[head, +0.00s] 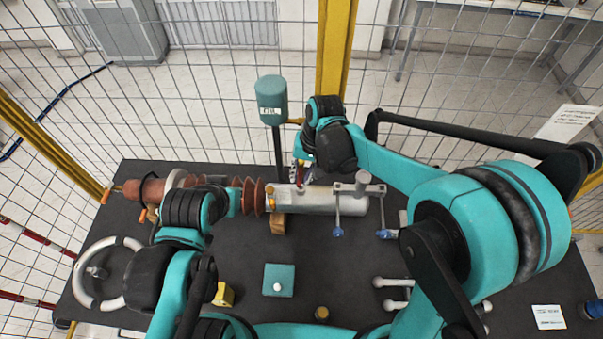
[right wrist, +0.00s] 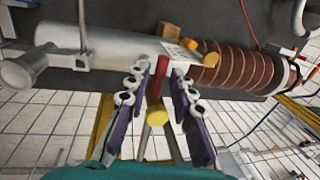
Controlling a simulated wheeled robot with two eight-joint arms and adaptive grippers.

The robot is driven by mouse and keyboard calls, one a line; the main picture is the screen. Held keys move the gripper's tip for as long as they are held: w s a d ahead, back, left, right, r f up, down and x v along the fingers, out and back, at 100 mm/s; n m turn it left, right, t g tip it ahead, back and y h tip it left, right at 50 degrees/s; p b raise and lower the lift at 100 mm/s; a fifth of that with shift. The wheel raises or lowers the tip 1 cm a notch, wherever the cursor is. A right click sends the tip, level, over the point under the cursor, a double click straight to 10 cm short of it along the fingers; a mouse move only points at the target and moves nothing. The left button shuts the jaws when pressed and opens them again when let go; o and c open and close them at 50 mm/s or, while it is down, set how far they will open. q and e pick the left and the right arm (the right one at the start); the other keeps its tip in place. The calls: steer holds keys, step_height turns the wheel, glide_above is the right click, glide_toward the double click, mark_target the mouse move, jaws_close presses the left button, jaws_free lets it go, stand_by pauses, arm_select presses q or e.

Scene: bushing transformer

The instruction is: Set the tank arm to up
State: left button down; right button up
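A red lever with a yellow end (right wrist: 157,113) stands out from the side of the grey cylinder (right wrist: 110,45) in the right wrist view. It looks like the tank arm. In the head view a small red part (head: 300,173) shows at the back of the grey cylinder (head: 318,199). My right gripper (right wrist: 156,88) is open, with one finger on each side of the red lever and a gap on both sides. In the head view the right gripper (head: 302,164) is partly hidden by its own wrist. My left gripper's fingers are not visible.
A teal canister (head: 271,95) on a dark post stands behind the dark table (head: 345,265). A brown ribbed bushing (head: 252,196) joins the grey cylinder on the left. A hand wheel (head: 84,285) is at the left. A yellow post and wire fence stand behind.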

jaws_close()
steer(key=w+r+g, duration=0.1)
steer(key=r+g, duration=0.1)
steer(key=r, duration=0.1)
steer(key=w+r+g+p, duration=0.1)
steer(key=r+g, duration=0.1)
steer(key=r, duration=0.2)
steer(key=w+r+g, duration=0.1)
steer(key=w+r, duration=0.1)
steer(key=r, duration=0.1)
steer(key=shift+r+m+g+p, duration=0.2)
steer(key=shift+m+g+p, duration=0.1)
steer(key=shift+g+p, duration=0.1)
steer(key=o, duration=0.5)
jaws_free()
steer(key=v, duration=1.2)
steer(key=shift+s, duration=0.1)
